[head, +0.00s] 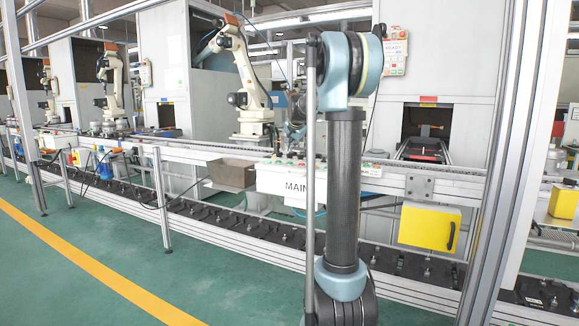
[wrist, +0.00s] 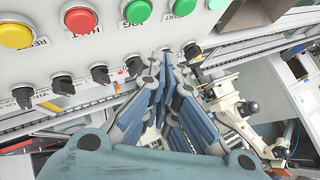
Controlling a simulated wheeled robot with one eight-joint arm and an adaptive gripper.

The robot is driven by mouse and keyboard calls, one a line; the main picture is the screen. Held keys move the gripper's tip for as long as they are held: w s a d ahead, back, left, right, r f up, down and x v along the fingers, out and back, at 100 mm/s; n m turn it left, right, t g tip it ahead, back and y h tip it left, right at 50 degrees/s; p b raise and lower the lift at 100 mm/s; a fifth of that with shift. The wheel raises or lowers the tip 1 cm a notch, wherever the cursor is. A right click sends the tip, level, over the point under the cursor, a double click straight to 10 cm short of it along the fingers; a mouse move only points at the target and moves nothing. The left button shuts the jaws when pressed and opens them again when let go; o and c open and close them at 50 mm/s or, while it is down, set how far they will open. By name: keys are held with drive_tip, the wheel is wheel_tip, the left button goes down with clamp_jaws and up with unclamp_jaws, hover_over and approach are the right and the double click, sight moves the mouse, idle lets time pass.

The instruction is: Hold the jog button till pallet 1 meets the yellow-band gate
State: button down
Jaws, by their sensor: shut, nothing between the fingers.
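In the wrist view the jog button (wrist: 137,10) is a green round button with the label JOG under it, at the top of a white panel. My gripper (wrist: 167,58) is shut and empty, its fingertips below and to the right of that button, near the row of black knobs. I see no contact with the button. In the head view the white control box (head: 284,184) marked MAIN stands at the conveyor, partly behind my arm. I cannot make out which pallet is pallet 1, nor a gate with a yellow band.
Red (wrist: 80,19) and yellow (wrist: 15,35) buttons lie left of the jog button; another green button (wrist: 183,6) lies right. A conveyor (head: 215,143) runs behind the box. A white robot arm (head: 250,90) stands behind it. A yellow box (head: 428,226) hangs at right.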

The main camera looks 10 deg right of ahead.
drive_tip(key=shift+f, duration=1.8)
drive_tip(key=shift+s+f, duration=0.1)
drive_tip(key=shift+f, duration=0.7)
idle(0.9)
drive_tip(key=shift+r, duration=0.15)
idle(1.5)
drive_tip(key=shift+r, duration=0.7)
drive_tip(key=shift+r, duration=2.55)
